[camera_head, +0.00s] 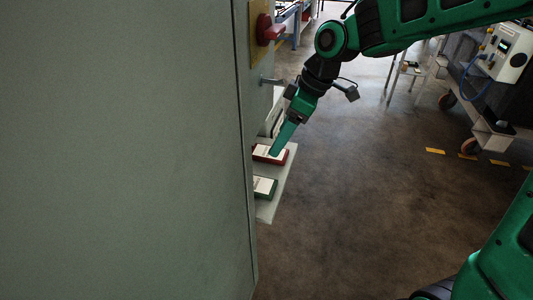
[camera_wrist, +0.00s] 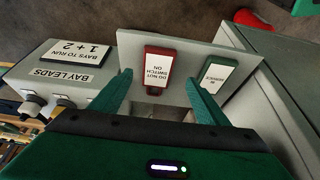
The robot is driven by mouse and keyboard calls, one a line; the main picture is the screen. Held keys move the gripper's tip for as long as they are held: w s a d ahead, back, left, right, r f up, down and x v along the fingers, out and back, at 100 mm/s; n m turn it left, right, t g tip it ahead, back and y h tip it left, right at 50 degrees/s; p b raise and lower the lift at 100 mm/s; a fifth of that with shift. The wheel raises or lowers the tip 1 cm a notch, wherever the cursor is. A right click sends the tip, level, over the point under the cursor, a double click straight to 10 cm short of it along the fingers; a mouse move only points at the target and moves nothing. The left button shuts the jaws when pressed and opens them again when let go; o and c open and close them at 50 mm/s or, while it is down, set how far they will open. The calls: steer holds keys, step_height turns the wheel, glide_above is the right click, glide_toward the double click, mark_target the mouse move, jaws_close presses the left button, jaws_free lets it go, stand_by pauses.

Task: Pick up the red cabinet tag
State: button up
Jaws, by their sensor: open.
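The red cabinet tag (camera_head: 258,149) lies on a small pale shelf (camera_head: 287,172) on the side of the grey cabinet. In the wrist view the red tag (camera_wrist: 151,84) has a white label reading "DO NOT SWITCH ON". My gripper (camera_head: 275,153) is open and points down at the tag. In the wrist view my gripper's fingers (camera_wrist: 159,77) stand apart on either side of the red tag, with nothing held. I cannot tell how far the fingertips are above the shelf.
A green tag (camera_head: 264,187) lies beside the red one; in the wrist view the right finger is close to it. A red switch handle (camera_head: 269,30) and a metal handle (camera_head: 272,81) stick out from the cabinet (camera_head: 120,150) above. The floor right of the shelf is clear.

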mark_target(263, 153)
steer(key=shift+w+d+x, duration=0.1)
steer(key=shift+d+x, duration=0.05)
steer(key=shift+x, duration=1.15)
steer(key=shift+w+d+x, duration=0.15)
steer(key=shift+d+x, duration=0.05)
steer(key=shift+x, duration=1.1)
steer(key=shift+f, duration=0.1)
steer(key=shift+c, duration=0.6)
steer(key=c, duration=1)
